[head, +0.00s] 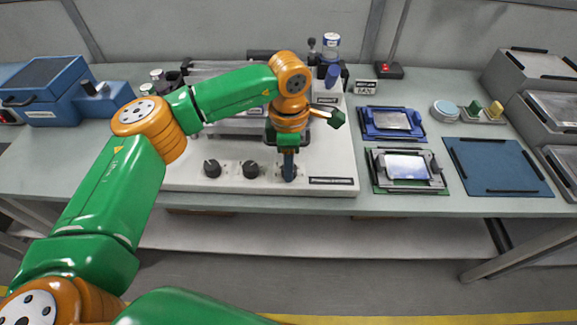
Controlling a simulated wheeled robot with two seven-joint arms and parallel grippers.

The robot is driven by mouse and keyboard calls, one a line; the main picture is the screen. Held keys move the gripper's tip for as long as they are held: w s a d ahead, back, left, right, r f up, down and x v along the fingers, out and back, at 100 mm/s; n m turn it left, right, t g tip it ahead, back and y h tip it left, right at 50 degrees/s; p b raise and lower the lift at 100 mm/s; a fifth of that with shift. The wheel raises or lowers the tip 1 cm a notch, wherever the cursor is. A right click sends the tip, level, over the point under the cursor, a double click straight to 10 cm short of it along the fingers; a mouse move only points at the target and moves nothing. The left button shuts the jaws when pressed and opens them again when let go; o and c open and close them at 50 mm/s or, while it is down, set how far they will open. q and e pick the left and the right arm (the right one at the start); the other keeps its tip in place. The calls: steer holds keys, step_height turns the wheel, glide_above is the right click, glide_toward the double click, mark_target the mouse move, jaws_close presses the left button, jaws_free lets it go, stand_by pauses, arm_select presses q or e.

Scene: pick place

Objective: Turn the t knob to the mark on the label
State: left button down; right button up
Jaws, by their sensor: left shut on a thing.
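A white machine panel (220,183) on the bench has a row of dark knobs along its front. The left knob (212,168) and the middle knob (251,169) are uncovered. My left gripper (288,172) points down at the right end of the row and is shut on the knob there, which is mostly hidden by the fingers. The mark on its label is hidden or too small to make out. A dark label strip (330,181) lies to the right of the gripper. My right gripper is not in view.
Right of the machine are a blue tray (377,134), a grey fixture (383,181) and a dark blue mat (497,188). A bottle (330,45) stands behind the arm. A blue box (45,84) is at the left. The bench's front strip is clear.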

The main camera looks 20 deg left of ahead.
arm_select(q)
steer(key=shift+m+b, duration=0.4)
steer(key=shift+m, duration=1.2)
steer(key=shift+c, duration=2.3)
jaws_free()
steer(key=shift+d, duration=0.1)
steer(key=shift+r, duration=0.1)
step_height(320, 180, up, 7)
steer(key=shift+b, duration=0.4)
